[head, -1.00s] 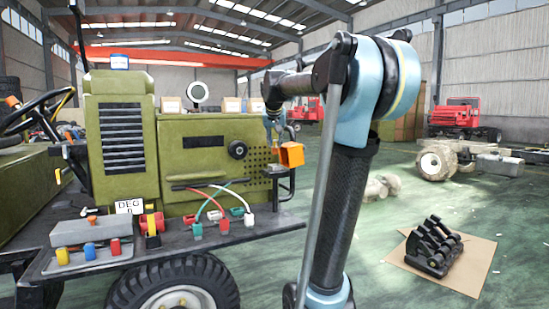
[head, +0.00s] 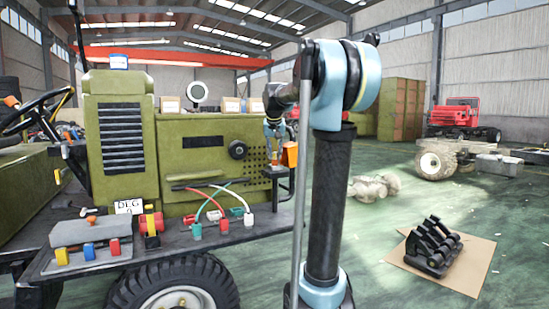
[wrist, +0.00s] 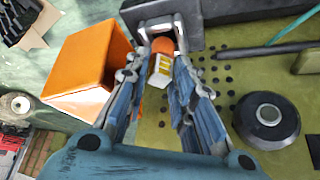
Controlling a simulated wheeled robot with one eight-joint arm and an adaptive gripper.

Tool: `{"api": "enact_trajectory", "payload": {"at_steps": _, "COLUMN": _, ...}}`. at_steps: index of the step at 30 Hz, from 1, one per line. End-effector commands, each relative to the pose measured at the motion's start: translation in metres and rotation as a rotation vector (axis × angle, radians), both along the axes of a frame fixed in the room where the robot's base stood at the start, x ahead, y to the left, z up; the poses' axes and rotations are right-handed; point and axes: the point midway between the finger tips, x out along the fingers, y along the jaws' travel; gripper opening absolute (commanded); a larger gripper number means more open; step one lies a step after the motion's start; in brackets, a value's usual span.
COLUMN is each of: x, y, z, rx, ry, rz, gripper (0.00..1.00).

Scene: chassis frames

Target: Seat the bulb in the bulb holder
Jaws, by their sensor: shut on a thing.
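My gripper (wrist: 158,45) is shut on the bulb (wrist: 161,70), a small piece with an orange end and a white body with yellow patches. The fingers flank it, hiding part of it. In the head view my gripper (head: 277,152) is just above a dark bracket (head: 275,171) on the green vehicle's side; the bulb cannot be made out there. The bracket also shows as a dark plate (wrist: 187,13) beyond the fingertips in the wrist view. I cannot make out the bulb holder's socket clearly, nor whether the bulb touches it.
An open orange box-shaped housing (wrist: 82,68) stands close left of the fingers; it also shows in the head view (head: 290,155), partly behind my arm. A round black knob (wrist: 267,116) sits on the perforated green panel (wrist: 232,62). Cables and connectors (head: 210,205) lie on the bench left.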

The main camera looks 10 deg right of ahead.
Motion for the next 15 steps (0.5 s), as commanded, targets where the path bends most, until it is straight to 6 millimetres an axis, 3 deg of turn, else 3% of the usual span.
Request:
{"api": "enact_trajectory", "payload": {"at_steps": 6, "x": 0.005, "y": -0.002, "z": -0.002, "rx": 0.022, "ry": 0.108, "rz": 0.000, "gripper": 0.03}}
{"api": "enact_trajectory", "payload": {"at_steps": 15, "x": 0.004, "y": -0.001, "z": -0.015, "rx": 0.021, "ry": 0.104, "rz": 0.000, "gripper": 0.03}}
